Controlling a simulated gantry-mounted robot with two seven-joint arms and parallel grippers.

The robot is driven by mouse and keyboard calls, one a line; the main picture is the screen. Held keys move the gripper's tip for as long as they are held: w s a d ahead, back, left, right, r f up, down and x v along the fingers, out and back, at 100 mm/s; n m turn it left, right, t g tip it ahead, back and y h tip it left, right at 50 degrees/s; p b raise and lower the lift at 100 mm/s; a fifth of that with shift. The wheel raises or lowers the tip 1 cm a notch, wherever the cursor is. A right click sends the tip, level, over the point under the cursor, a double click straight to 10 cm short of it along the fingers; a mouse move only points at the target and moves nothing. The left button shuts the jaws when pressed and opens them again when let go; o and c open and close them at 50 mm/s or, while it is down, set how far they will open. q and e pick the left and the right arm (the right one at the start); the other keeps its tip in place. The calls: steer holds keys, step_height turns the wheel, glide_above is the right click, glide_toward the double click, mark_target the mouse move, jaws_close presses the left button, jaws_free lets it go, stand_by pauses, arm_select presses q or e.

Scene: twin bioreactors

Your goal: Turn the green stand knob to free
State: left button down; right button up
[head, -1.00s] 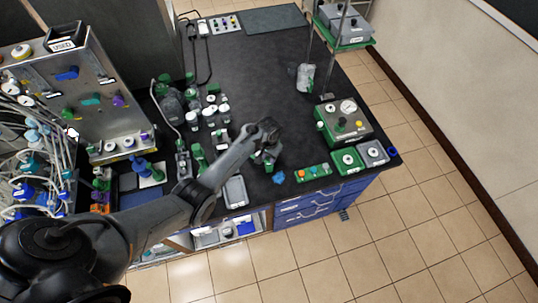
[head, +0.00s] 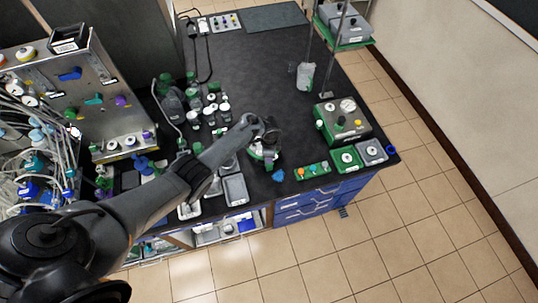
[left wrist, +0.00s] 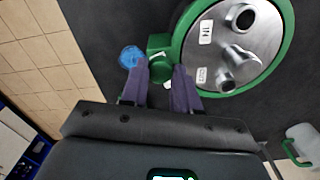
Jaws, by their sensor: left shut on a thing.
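The green stand (left wrist: 283,58) is a round green ring around a silver lid with several ports and small white labels. Its green knob (left wrist: 160,45) sticks out from the ring's edge, on the left in the left wrist view. My left gripper (left wrist: 160,76) has its two fingers on either side of the knob and is shut on it. In the head view, my left gripper (head: 266,138) reaches over the green stand (head: 262,155) near the bench's front edge and partly hides it; the knob cannot be made out there. My right gripper is not in view.
A blue crumpled thing (left wrist: 131,57) lies close beside the knob. Bottles with white and green caps (head: 215,105) stand left of the stand. A green strip with coloured buttons (head: 313,171) and a green control box (head: 343,121) are to the right.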

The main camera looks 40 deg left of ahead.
arm_select(q)
steer(key=shift+m+b, duration=0.3)
steer(key=shift+m, duration=1.5)
steer(key=c, duration=0.8)
jaws_free()
steer(key=shift+r, duration=0.55)
step_height(320, 180, up, 10)
steer(key=p, duration=0.3)
steer(key=shift+f+p, duration=0.15)
steer(key=shift+p, duration=0.15)
